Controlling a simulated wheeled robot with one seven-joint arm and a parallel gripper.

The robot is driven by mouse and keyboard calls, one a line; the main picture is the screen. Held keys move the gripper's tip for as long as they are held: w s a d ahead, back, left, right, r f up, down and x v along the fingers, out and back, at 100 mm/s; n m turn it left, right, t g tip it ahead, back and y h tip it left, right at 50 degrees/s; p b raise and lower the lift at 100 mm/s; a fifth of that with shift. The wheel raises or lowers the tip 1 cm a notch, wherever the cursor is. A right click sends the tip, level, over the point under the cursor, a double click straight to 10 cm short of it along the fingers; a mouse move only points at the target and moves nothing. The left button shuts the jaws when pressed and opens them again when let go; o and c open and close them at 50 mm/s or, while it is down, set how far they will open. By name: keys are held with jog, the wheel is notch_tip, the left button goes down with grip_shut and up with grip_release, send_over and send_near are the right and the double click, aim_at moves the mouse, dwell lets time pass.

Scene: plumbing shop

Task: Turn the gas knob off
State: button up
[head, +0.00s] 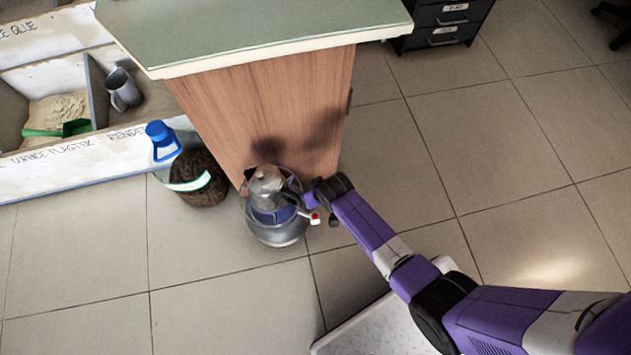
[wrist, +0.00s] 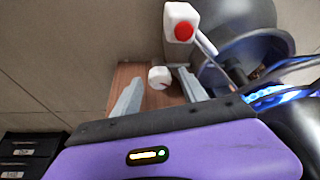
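A round metal camping stove (head: 277,231) stands on the floor by the wooden counter end, with a metal pot (head: 266,186) on top. A white fitting with a red round face (head: 314,218) sticks out from its right side on a thin rod; it also shows in the wrist view (wrist: 181,24). A small white round piece (wrist: 159,77), perhaps the knob, lies between my gripper's fingers (wrist: 158,92) in the wrist view. The fingers are apart, with a visible gap on its left. My gripper (head: 308,197) is beside the stove in the head view. Blue glowing light (wrist: 270,95) shows at the stove.
The counter (head: 265,105) rises close behind the stove. Labelled bins (head: 85,163) line the far left. A drawer unit (head: 440,22) is at the back.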

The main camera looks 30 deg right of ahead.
dwell(0.4)
